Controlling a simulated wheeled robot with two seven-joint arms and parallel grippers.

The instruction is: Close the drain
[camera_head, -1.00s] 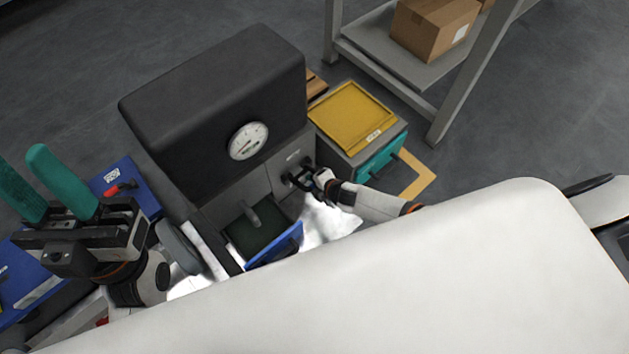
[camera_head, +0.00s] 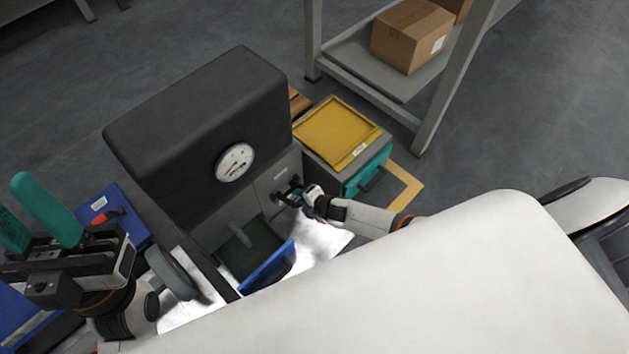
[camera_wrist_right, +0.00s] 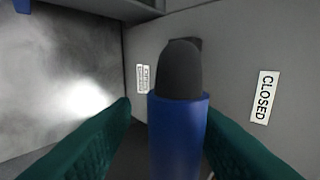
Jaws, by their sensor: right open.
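The drain lever, a blue grip (camera_wrist_right: 178,135) with a dark grey end, stands upright between my right fingers in the right wrist view. A "CLOSED" label (camera_wrist_right: 264,97) is on the grey panel to its right. A smaller label (camera_wrist_right: 143,79), too small to read, is to its left. My right gripper (camera_head: 293,193) is at the front of the dark machine (camera_head: 195,130), its green fingers open on either side of the lever. Contact cannot be told. My left gripper (camera_head: 14,200) is open and empty at the far left, away from the lever.
A round gauge (camera_head: 235,162) is on the machine front. Below it, a blue-fronted tray (camera_head: 268,267) stands open. A yellow-topped box (camera_head: 338,132) with a teal drawer is to the right. A grey wheel (camera_head: 172,273) is near my left gripper. A shelf with a carton (camera_head: 405,38) stands behind.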

